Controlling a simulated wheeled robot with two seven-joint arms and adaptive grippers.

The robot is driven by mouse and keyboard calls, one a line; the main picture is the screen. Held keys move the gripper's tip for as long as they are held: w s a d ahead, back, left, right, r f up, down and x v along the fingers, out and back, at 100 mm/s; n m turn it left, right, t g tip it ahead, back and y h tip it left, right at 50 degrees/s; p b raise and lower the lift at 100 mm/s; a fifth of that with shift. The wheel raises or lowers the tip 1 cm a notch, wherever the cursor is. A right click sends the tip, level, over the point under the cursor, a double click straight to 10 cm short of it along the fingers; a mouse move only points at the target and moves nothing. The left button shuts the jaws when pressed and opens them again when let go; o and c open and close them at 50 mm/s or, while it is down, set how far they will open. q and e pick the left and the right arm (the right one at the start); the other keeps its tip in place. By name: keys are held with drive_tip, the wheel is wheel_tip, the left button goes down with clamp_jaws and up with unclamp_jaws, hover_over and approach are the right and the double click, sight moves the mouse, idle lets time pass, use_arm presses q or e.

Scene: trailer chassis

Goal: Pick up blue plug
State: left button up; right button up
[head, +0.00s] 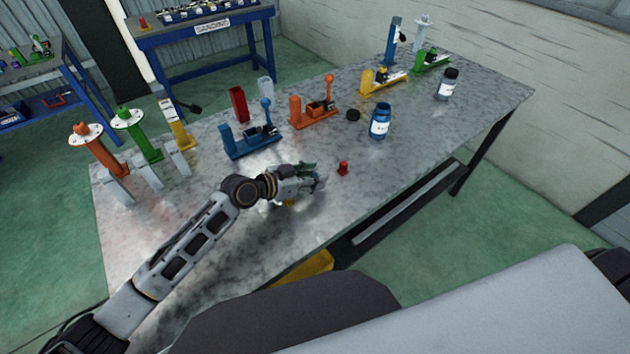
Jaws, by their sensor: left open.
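My left gripper (316,178) is open, low over the metal table (400,165), with its fingers pointing right. I cannot make out a separate blue plug; the gripper and wrist hide part of the tabletop. A small red plug (343,168) stands on the table just right of the fingertips, apart from them. A small yellow piece (290,203) shows partly under the gripper. A blue fixture (249,145) with an upright post and a round-topped lever stands behind the gripper. My right gripper is not in view.
A blue bottle (380,122) and a black cap (352,115) stand right of an orange fixture (315,112). Orange (98,152) and green (138,138) stands are at left. The table's front right is clear.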

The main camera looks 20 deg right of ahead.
use_arm(q)
drive_tip(key=shift+w+d+f, duration=0.25)
drive_tip(key=shift+d+f, duration=0.05)
drive_tip(key=shift+d, duration=0.3)
drive_tip(key=c, duration=0.7)
